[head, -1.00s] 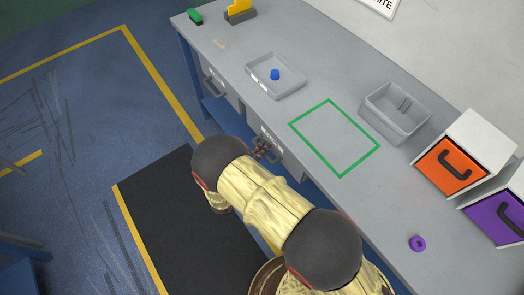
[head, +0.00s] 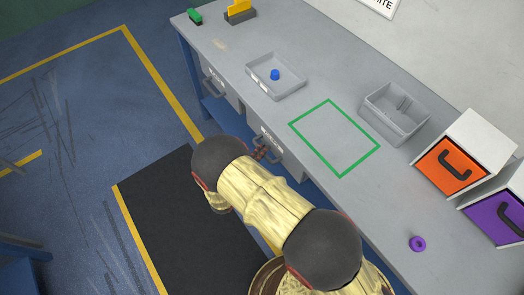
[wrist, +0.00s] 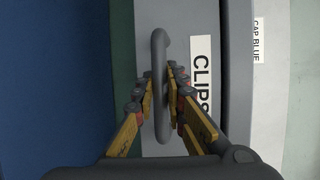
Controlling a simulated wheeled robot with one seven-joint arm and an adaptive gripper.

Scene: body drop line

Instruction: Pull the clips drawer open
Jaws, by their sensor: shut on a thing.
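The clips drawer (wrist: 205,30) is a grey front with a white "CLIPS" label in the wrist view. In the head view the drawer (head: 287,153) sits under the bench edge, partly hidden by my arm. Its dark bar handle (wrist: 159,45) runs upright in the wrist view. My gripper (wrist: 160,80) has its fingers on both sides of the handle, shut on it. In the head view my gripper (head: 262,152) shows small at the drawer front, mostly behind my arm. How far the drawer stands out is hard to tell.
A second drawer (head: 218,85) is further left under the bench (head: 330,95). On the bench are a tray with a blue cap (head: 275,75), a grey bin (head: 395,112), orange (head: 445,175) and purple (head: 495,215) drawer boxes and a purple ring (head: 417,244). Floor beside the bench is open.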

